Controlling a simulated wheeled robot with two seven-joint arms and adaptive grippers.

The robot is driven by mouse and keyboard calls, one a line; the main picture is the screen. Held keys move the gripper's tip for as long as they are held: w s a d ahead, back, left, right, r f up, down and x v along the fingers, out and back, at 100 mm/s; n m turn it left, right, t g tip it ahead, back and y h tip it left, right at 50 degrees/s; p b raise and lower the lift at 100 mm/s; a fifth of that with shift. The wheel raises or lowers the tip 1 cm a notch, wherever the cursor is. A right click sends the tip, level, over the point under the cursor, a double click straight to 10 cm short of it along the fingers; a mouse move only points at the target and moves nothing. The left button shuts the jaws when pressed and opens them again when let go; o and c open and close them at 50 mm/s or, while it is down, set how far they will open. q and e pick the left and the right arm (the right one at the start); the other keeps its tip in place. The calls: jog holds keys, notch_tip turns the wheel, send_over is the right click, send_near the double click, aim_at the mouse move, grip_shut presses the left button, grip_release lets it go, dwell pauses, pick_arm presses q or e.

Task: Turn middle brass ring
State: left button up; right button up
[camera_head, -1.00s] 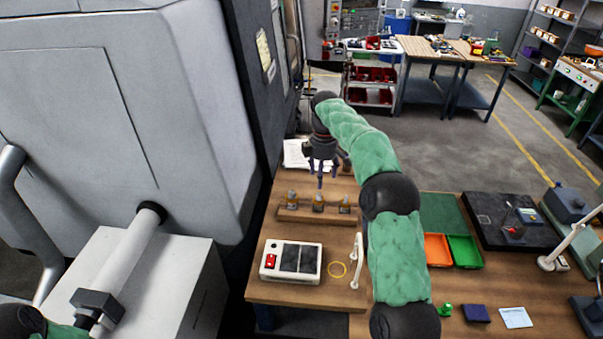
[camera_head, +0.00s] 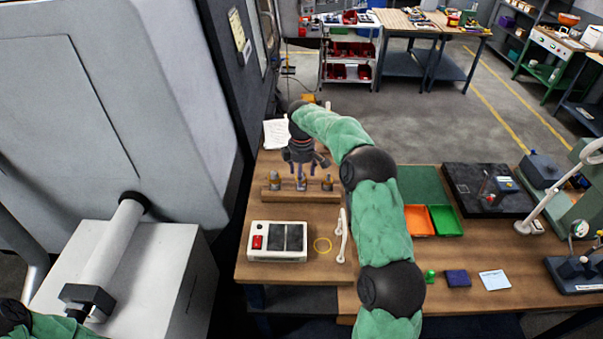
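A wooden holder (camera_head: 268,195) stands on the workbench with three small brass pieces in a row: a left one (camera_head: 275,181), a middle one (camera_head: 301,184) and a right one (camera_head: 327,183). My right gripper (camera_head: 302,173) points down just above the middle brass piece. Its dark fingers look spread apart, with the top of the middle piece below or between them. Whether they touch it is too small to tell. My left gripper is out of view; only a bit of my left arm shows at the bottom left corner.
A white box with a red switch (camera_head: 258,255), a yellow ring (camera_head: 322,238) and a white handle-like part (camera_head: 342,240) lie in front of the holder. Orange (camera_head: 418,220) and green (camera_head: 446,220) trays are to the right. A large grey machine (camera_head: 100,110) stands left.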

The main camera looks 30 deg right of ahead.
jog(key=shift+f, duration=0.2)
jog(key=shift+c, duration=0.3)
jog(key=c, duration=1.1)
jog(key=shift+m, duration=0.3)
jog(key=m, duration=0.4)
jog(key=shift+m, duration=1.5)
jog(key=shift+r, duration=0.1)
